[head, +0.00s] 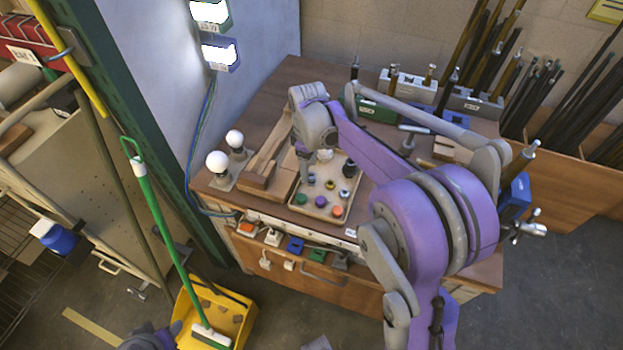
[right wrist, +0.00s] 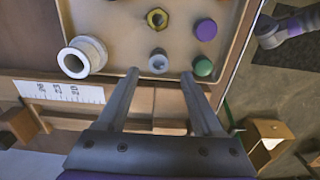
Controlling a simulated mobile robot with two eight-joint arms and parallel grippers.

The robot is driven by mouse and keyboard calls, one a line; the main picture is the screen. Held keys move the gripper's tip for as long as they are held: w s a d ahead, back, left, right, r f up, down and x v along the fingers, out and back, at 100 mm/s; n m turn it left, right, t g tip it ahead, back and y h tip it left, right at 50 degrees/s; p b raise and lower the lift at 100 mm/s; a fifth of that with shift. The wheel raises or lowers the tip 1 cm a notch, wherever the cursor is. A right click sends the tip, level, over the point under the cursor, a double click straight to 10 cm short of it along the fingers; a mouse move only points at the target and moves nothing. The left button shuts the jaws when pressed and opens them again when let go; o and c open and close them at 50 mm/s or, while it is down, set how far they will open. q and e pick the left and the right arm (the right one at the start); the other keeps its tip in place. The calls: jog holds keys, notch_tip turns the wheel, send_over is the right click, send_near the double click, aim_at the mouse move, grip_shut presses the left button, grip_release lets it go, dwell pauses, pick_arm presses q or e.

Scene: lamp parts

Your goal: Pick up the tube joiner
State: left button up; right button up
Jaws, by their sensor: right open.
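A small grey-blue ring (right wrist: 158,62), which looks like the tube joiner, lies in a shallow tray (head: 292,208) of lamp parts. It also shows near the tray's left side in the head view (head: 311,178). A pale flanged tubular piece (right wrist: 82,56) stands apart in a tray corner, so I cannot be sure which is the joiner. My right gripper (right wrist: 160,72) is open and empty, its fingertips on either side of the ring; in the head view it (head: 303,170) is over the tray's left edge. Part of my left arm (head: 150,338) shows at the bottom left; its jaws are unclear.
A brass nut (right wrist: 157,18), a purple cap (right wrist: 206,29) and a green cap (right wrist: 204,66) lie close to the ring. Wooden boards (head: 262,165) lie left of the tray, with two white bulbs (head: 217,161) beyond. A ruler-like strip (right wrist: 62,92) lies outside the tray.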

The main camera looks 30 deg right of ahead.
aim_at(312, 178)
jog(key=f, duration=0.4)
jog(key=shift+s+d+f, duration=0.2)
jog(key=shift+d, duration=0.1)
jog(key=shift+c, duration=0.3)
grip_shut()
